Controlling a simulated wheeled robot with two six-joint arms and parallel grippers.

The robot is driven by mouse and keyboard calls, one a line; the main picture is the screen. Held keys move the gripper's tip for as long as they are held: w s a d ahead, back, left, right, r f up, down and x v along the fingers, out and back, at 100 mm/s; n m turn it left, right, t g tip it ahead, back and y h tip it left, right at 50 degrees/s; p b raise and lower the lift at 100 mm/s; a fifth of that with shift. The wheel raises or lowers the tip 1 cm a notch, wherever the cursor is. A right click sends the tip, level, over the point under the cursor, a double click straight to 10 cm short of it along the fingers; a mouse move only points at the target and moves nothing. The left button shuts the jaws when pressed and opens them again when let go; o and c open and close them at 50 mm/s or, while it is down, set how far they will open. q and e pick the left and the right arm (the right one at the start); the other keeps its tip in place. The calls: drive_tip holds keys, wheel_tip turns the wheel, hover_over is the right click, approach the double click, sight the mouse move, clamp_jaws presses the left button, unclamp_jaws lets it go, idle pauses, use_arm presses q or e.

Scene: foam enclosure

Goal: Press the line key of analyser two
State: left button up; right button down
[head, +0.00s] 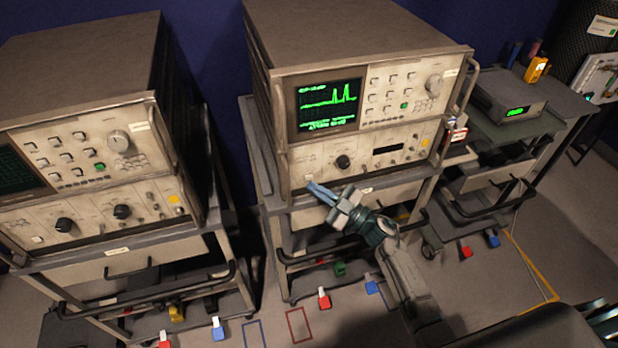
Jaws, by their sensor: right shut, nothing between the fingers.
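Two beige analysers stand on carts. The middle analyser (290,150) has a lit screen (328,105) with a green trace of two peaks. The left analyser (145,175) has a darker screen (18,168), cut by the picture edge. Their labels are too small to read. A small pale key (309,177) sits at the lower left of the middle analyser's panel; a similar key (37,239) is on the left one. My right gripper (314,188) is shut and empty, its blue fingertips just below the middle analyser's key. Whether they touch the panel I cannot tell. My left gripper is out of view.
The middle cart (278,215) has a dark front handle (330,256) below the gripper. A smaller cart at right holds a grey instrument (508,103) with a green display. Red and blue blocks (324,299) and taped outlines (299,325) lie on the floor.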

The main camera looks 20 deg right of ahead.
drive_tip(key=shift+s+d+p, duration=0.1)
drive_tip(key=shift+s+p, duration=1.25)
drive_tip(key=shift+s, duration=1.6)
